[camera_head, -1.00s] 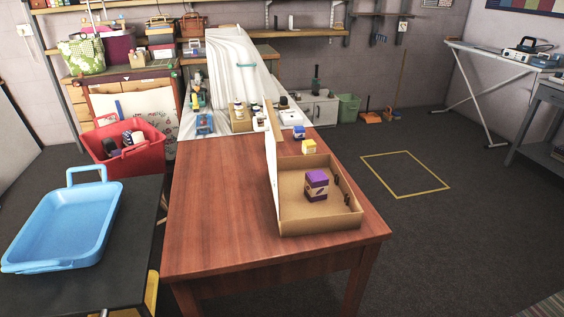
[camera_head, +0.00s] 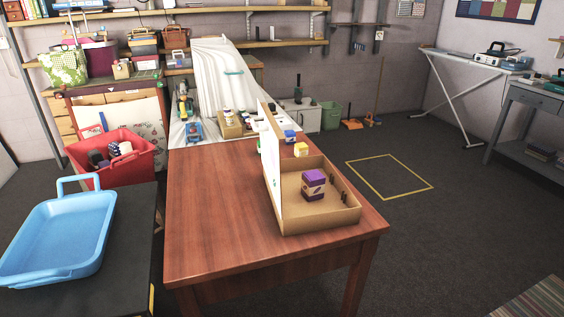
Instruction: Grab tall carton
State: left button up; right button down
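A purple and beige carton (camera_head: 313,186) stands upright inside an open, shallow cardboard box (camera_head: 322,220) on the wooden table (camera_head: 212,220). The box's lid (camera_head: 270,165) stands raised along its left side, pale on its left face. A small yellow-topped carton (camera_head: 301,150) and a small blue and white carton (camera_head: 290,137) are behind the box. I cannot tell for sure which carton is the tall one. Neither of my grippers is in view.
A blue tray (camera_head: 62,270) sits on a dark table at the left. A red basket (camera_head: 125,168) holding several items is behind it. The wooden table's left half is bare. Open floor with a yellow-outlined square (camera_head: 388,178) lies to the right.

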aim_at(313, 182)
jog(key=i+l, duration=0.1)
jog(key=l, duration=0.25)
jog(key=i+l, duration=0.1)
jog(key=l, duration=0.25)
jog(key=i+l, duration=0.1)
jog(key=l, duration=0.25)
jog(key=i+l, duration=0.1)
jog(key=l, duration=0.2)
jog(key=l+u, duration=0.35)
jog(key=i+l+u, duration=0.1)
jog(key=l+u, duration=0.2)
